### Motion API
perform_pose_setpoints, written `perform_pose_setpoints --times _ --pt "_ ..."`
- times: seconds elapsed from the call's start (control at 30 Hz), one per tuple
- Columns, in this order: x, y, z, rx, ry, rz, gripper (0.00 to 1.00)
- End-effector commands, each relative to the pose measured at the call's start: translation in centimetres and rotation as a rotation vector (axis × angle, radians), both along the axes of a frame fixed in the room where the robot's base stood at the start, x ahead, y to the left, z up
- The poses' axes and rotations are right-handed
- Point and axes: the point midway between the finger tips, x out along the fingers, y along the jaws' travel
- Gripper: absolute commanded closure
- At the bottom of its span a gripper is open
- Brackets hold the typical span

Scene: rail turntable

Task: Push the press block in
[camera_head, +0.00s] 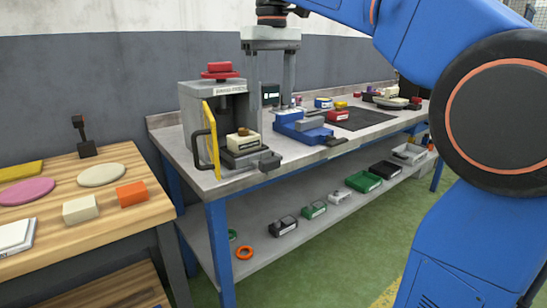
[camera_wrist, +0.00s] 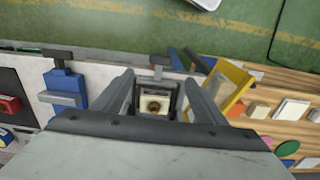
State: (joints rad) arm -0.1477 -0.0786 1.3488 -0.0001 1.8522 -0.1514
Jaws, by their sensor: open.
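The press (camera_head: 213,112) is a grey box with a red knob on top, standing at the near left of the grey workbench. Its yellow-framed door (camera_head: 211,140) is swung open; it also shows in the wrist view (camera_wrist: 229,86). A cream block with a brown top, apparently the press block (camera_head: 241,144), sits on a dark slide (camera_head: 250,158) at the press's open front. In the wrist view the block (camera_wrist: 154,104) appears between my fingers, well below them. My gripper (camera_head: 271,108) is open and empty, pointing down above and beside the press. Its fingers also show in the wrist view (camera_wrist: 158,78).
A blue vise (camera_head: 300,127) stands right of the press; a dark mat (camera_head: 358,119) lies beyond it. A wooden table (camera_head: 110,215) with coloured pieces is at left. The lower shelf (camera_head: 325,212) holds small bins. Green floor is open in front.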

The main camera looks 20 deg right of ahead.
Motion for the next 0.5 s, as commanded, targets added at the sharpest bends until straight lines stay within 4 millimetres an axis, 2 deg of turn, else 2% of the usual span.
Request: perform_pose_setpoints --times 0.1,0.23,0.37,0.5 --pt "0.8 0.4 0.8 -0.002 0.014 0.012 0.34" --pt "0.9 0.5 0.8 -0.003 0.020 0.016 0.34" --pt "0.9 0.5 -0.4 -0.003 0.021 0.016 0.34" --pt "0.9 0.5 -2.7 -0.003 0.022 0.015 0.34"
